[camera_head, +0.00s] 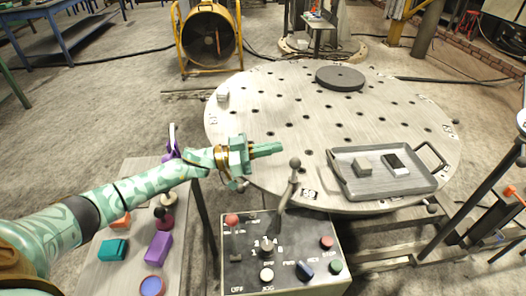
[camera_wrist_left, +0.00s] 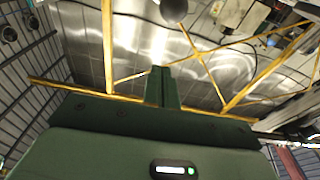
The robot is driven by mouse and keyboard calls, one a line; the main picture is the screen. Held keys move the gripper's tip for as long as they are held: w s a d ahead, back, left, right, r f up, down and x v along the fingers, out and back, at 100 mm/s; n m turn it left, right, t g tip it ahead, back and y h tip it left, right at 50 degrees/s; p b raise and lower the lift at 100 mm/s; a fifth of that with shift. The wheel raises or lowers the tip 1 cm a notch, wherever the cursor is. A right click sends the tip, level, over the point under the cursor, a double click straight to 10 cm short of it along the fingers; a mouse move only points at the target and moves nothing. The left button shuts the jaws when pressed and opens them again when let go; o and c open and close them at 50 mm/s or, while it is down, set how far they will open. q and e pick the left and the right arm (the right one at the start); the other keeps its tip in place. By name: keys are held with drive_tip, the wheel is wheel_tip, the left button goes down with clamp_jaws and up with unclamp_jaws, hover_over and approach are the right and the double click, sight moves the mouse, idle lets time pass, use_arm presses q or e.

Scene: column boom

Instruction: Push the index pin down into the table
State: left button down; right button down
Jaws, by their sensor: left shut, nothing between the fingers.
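A grey ball-topped rod (camera_head: 295,163) stands tilted between the round table's near rim and the control box. I cannot tell for sure whether it is the index pin or a lever of the box. A grey ball on a thin stem (camera_wrist_left: 174,9), probably the same knob, shows at the top of the left wrist view. The round table (camera_head: 270,100) is pale metal with many dark holes. My left gripper (camera_head: 280,148) is shut and empty, pointing right, with its tips just left of the ball. Its closed fingers (camera_wrist_left: 162,88) show in the wrist view. My right gripper is out of view.
A grey tray (camera_head: 365,193) with two blocks sits on the table, right of the rod. A dark disc (camera_head: 340,78) lies farther back. A side bench (camera_head: 117,277) with coloured pieces is under my left arm.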

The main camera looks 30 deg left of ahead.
sight(292, 159)
use_arm(q)
drive_tip(key=b+x, duration=0.1)
drive_tip(key=x, duration=0.4)
drive_tip(key=shift+w+d, duration=0.25)
drive_tip(key=shift+d, duration=0.05)
drive_tip(key=f, duration=0.1)
drive_tip(key=f+b, duration=0.1)
drive_tip(key=f, duration=0.1)
drive_tip(key=shift+s+a, duration=0.2)
drive_tip(key=shift+s+a+f+b, duration=0.15)
drive_tip(key=shift+f+b, duration=0.2)
drive_tip(key=shift+f, duration=0.1)
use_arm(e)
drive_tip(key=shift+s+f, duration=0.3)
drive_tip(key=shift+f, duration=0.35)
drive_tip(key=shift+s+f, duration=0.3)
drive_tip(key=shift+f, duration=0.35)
